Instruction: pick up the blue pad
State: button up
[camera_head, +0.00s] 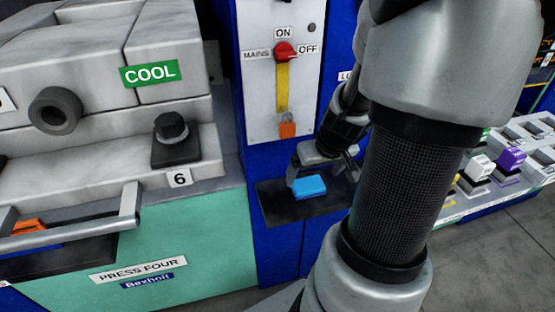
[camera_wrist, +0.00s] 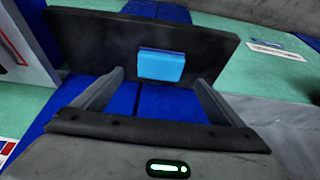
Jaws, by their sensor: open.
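The blue pad (camera_head: 309,186) is a small light-blue block lying on a dark shelf (camera_head: 276,206) that juts from the blue cabinet. In the wrist view the blue pad (camera_wrist: 161,66) sits on the dark shelf (camera_wrist: 85,42), ahead of my fingers and about midway between them. My gripper (camera_head: 322,172) is open above and around the pad's area in the head view; it also shows in the wrist view (camera_wrist: 160,80) with its two fingers spread apart. Nothing is between the fingers' visible bases. Whether the fingertips touch the shelf I cannot tell.
A mains panel with a red switch (camera_head: 285,52) stands above the shelf. A press labelled COOL (camera_head: 150,73) with a handle bar (camera_head: 130,205) is on the left. A rack of coloured blocks (camera_head: 481,166) is at right, partly behind my arm.

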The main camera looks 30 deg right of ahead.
aim_at(308, 184)
jog(key=b+x, duration=0.1)
jog(key=x, duration=0.4)
jog(key=shift+w+f, duration=0.15)
jog(key=shift+f, duration=0.2)
jog(key=shift+d, duration=0.1)
jog(key=c, duration=1.2)
notch_tip(308, 184, up, 10)
jog(key=p, duration=0.2)
